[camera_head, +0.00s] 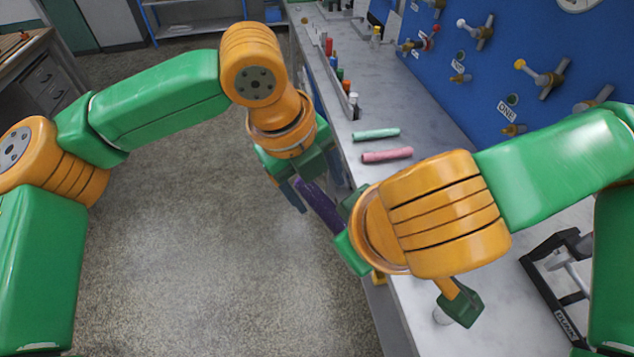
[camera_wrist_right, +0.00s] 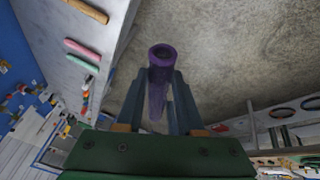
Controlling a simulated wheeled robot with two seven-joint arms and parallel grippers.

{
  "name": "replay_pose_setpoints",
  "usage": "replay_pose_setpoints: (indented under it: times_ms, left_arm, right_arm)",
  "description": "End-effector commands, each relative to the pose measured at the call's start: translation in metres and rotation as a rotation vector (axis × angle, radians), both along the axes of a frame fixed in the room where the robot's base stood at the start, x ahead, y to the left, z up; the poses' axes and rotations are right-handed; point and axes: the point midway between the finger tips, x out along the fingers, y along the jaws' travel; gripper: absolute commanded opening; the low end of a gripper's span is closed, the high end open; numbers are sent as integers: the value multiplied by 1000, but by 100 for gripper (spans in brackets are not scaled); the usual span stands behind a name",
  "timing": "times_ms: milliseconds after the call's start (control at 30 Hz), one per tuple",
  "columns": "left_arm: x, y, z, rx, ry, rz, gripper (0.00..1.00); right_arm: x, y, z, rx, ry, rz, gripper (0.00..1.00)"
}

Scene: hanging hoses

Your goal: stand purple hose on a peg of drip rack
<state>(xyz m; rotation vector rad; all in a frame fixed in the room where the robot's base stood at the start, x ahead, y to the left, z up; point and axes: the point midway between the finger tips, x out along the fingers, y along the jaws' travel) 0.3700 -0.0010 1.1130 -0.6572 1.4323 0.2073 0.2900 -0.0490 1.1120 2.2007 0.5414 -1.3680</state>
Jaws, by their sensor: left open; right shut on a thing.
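The purple hose (camera_head: 319,205) is a short tube held in the air beyond the bench's left edge. My right gripper (camera_wrist_right: 160,88) is shut on it, with its open round end (camera_wrist_right: 161,54) showing above the fingertips in the right wrist view. My left gripper (camera_head: 310,184) is open around or beside the hose's upper end in the head view; I cannot tell whether it touches. A row of small coloured upright pieces (camera_head: 343,87) stands along the bench's far left edge. It may be the drip rack, but its pegs are too small to make out.
A mint hose (camera_head: 376,134) and a pink hose (camera_head: 387,155) lie on the grey bench (camera_head: 440,120). A blue wall panel (camera_head: 545,35) carries several valves. A black frame (camera_head: 553,300) stands at the lower right. Open floor (camera_head: 190,250) lies left of the bench.

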Motion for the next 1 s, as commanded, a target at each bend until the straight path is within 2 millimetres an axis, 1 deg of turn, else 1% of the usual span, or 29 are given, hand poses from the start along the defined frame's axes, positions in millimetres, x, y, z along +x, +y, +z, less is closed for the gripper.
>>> replay_pose_setpoints:
  times_ms: [100,267,367,400,467,500,533,600,633,733,767,1000]
  left_arm:
    - [1,-1,-3,-1,-1,0,72]
    - [1,-1,-3,-1,-1,0,72]
    - [1,-1,-3,-1,-1,0,48]
    - [1,-1,-3,-2,-1,0,37]
    - [1,-1,-3,-3,-2,0,21]
    - [1,-1,-3,-3,-2,0,10]
    - [1,-2,-3,-4,-1,0,2]
    - [1,-2,-2,-5,-2,-1,0]
    - [1,-2,-2,-5,-3,-1,0]
    - [1,-2,-2,-5,-2,-1,0]
    - [1,-2,-2,-5,-2,0,0]
    - [1,-1,-2,-3,-2,0,0]
  right_arm:
    - [0,0,0,0,0,0,0]
    - [0,0,0,0,0,0,0]
    - [0,0,0,0,0,0,0]
    - [0,0,0,0,0,0,0]
    - [0,0,0,1,0,1,0]
    - [0,1,0,2,0,2,0]
    - [0,1,0,2,0,2,0]
    - [0,1,0,2,1,3,0]
    - [0,1,0,3,1,4,40]
    - [0,1,0,2,0,3,67]
    - [0,1,0,2,1,3,72]
    - [0,0,0,1,0,1,72]
